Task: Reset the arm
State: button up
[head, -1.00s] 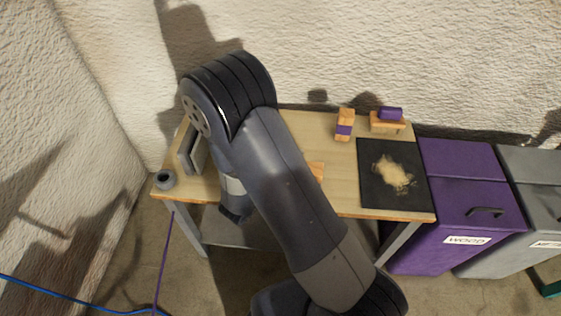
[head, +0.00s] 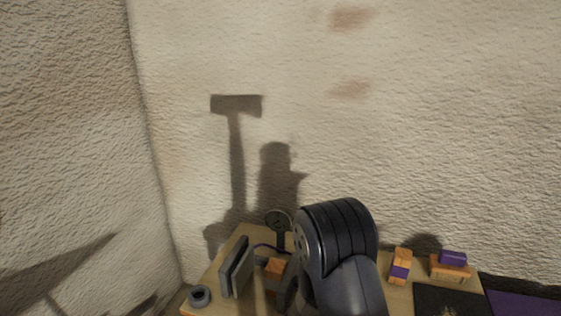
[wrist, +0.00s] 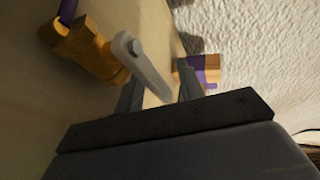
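My arm (head: 345,245) rises from the bottom edge in the head view, over the table (head: 222,285). My gripper's end is not clearly seen there. In the wrist view two dark fingers of my gripper (wrist: 160,78) stand apart, with pale table surface showing between them. A light grey rod (wrist: 148,66) crosses in front of the gap; I cannot tell whether a finger touches it. An orange piece (wrist: 85,48) lies to its left. A purple and orange block (wrist: 200,70) stands beyond the right finger.
On the table are a grey ring (head: 200,296), grey upright plates (head: 237,268), a round dial on a stand (head: 278,222), an orange-purple stack (head: 400,268) and an orange bench (head: 448,271) with a purple block (head: 453,256). A black mat (head: 445,300) lies right. Rough wall (head: 420,130) stands behind.

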dwell(0.4)
jog(key=p+v, duration=0.4)
jog(key=v, duration=0.5)
jog(key=shift+s+a+r+p, duration=0.2)
jog(key=shift+a+r+p, duration=0.05)
jog(key=shift+p, duration=0.05)
jog(key=b+x, duration=0.1)
jog(key=x, duration=0.2)
jog(key=b+x, duration=0.2)
jog(key=x, duration=0.1)
jog(key=b+x, duration=0.2)
jog(key=x, duration=0.1)
jog(key=shift+w+d+f, duration=0.1)
jog(key=shift+d+f, duration=0.15)
jog(key=shift+f, duration=0.15)
jog(key=shift+b, duration=0.3)
jog(key=shift+s+f+b, duration=0.15)
jog(key=shift+s+b, duration=0.25)
jog(key=shift+b, duration=0.05)
jog(key=p+v, duration=0.4)
jog(key=v, duration=0.9)
jog(key=shift+p, duration=0.35)
jog(key=shift+s+d+r+m+g+h, duration=0.35)
jog(key=shift+s+d+r+m, duration=0.3)
jog(key=shift+m, duration=0.35)
jog(key=shift+a, duration=0.1)
jog(key=shift+r, duration=0.15)
